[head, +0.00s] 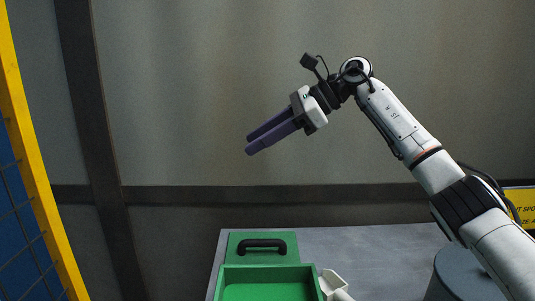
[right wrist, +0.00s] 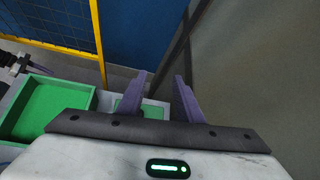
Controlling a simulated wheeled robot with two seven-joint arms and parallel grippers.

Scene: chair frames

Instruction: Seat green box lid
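The green box (head: 268,287) is open at the top and stands at the near edge of the grey table, cut off by the bottom of the head view. The green lid (head: 285,258) with a dark handle (head: 262,243) is just behind the box. In the right wrist view the box (right wrist: 48,108) is at left and the lid (right wrist: 125,103) is partly hidden by a finger. My right gripper (head: 258,139) is raised high above the lid, open and empty. A purple finger, apparently of my left gripper (right wrist: 40,70), shows at the wrist view's left edge; its opening is unclear.
The grey table (head: 385,255) is bare to the right of the lid. A white object (head: 333,282) is beside the box, partly cut off. A dark grey round thing (head: 465,275) stands at right. A yellow-framed mesh fence (head: 30,150) is at left.

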